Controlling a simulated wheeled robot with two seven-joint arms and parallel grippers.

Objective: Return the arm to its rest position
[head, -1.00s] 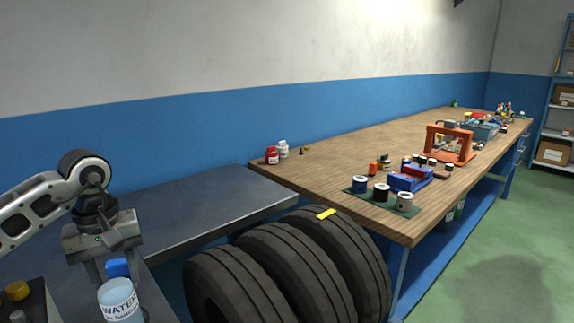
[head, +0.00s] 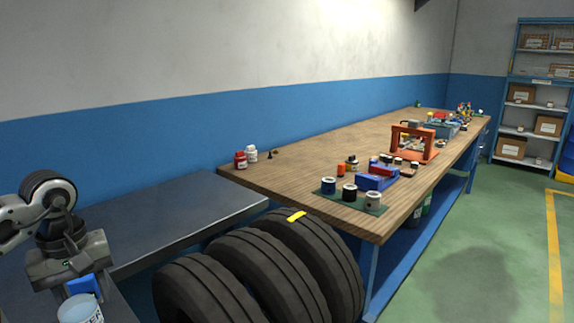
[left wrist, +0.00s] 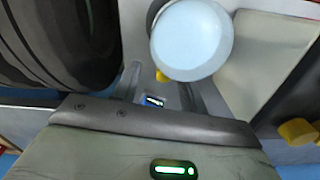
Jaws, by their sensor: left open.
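My left gripper (head: 80,290) is at the lower left of the head view, with its fingers pointing down. It is open. A pale blue, round-topped container (head: 80,312) with a white label stands just below the fingers, cut off by the bottom edge. In the left wrist view, the container's round top (left wrist: 192,40) fills the upper middle, just beyond the fingers (left wrist: 172,88). I cannot tell whether a finger touches it. A small blue piece (head: 84,285) shows at the fingers. My right gripper is not in view.
A dark grey metal bench (head: 170,225) lies beside my left arm along the blue wall. Several black tyres (head: 270,270) stand at the wooden workbench (head: 300,170), which holds jars, spools and tools. Shelves (head: 530,110) stand at the far right. Green floor (head: 470,270) is open at right.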

